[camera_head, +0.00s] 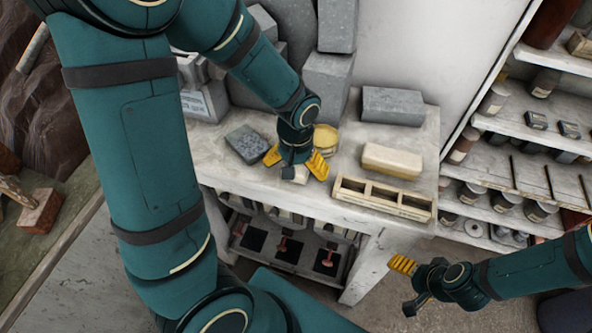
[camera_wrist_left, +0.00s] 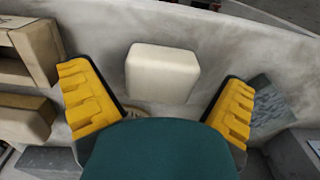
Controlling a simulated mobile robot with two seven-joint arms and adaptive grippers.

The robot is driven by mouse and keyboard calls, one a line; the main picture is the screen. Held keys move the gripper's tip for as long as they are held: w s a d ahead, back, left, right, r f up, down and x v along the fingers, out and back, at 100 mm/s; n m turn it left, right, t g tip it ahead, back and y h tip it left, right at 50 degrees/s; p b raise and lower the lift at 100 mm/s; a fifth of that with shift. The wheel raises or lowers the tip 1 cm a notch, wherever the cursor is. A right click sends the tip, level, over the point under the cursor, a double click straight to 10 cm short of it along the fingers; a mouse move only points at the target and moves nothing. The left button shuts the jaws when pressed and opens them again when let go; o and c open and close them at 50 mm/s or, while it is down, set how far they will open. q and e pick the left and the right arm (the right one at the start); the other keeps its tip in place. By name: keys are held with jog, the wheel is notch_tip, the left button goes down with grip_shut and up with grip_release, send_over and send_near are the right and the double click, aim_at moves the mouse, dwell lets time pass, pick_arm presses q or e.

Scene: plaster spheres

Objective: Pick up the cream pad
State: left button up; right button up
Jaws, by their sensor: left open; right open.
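The cream pad (camera_wrist_left: 162,72) is a small rounded block on the pale worktop, lying between the spread yellow fingers of my left gripper (camera_wrist_left: 157,82) in the left wrist view. A gap shows on both sides of it, and the fingers do not touch it. In the head view my left gripper (camera_head: 295,163) points down over the worktop near its front edge. There it hides most of the cream pad (camera_head: 302,174). My right gripper (camera_head: 405,285) is open and empty, low at the right, in front of the shelves and away from the worktop.
A dark grey pad (camera_head: 247,144) lies left of my left gripper, and a yellow round tub (camera_head: 326,139) stands close behind it. A cream brick (camera_head: 392,162), a wooden divided tray (camera_head: 382,198) and a grey block (camera_head: 393,106) sit to the right. Grey blocks (camera_head: 328,82) stand behind.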

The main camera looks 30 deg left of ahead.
pick_arm(q)
jog(key=c, duration=1)
notch_tip(320, 180, up, 10)
jog(key=shift+p, duration=0.75)
jog(key=shift+o, duration=1)
jog(key=c, duration=0.6)
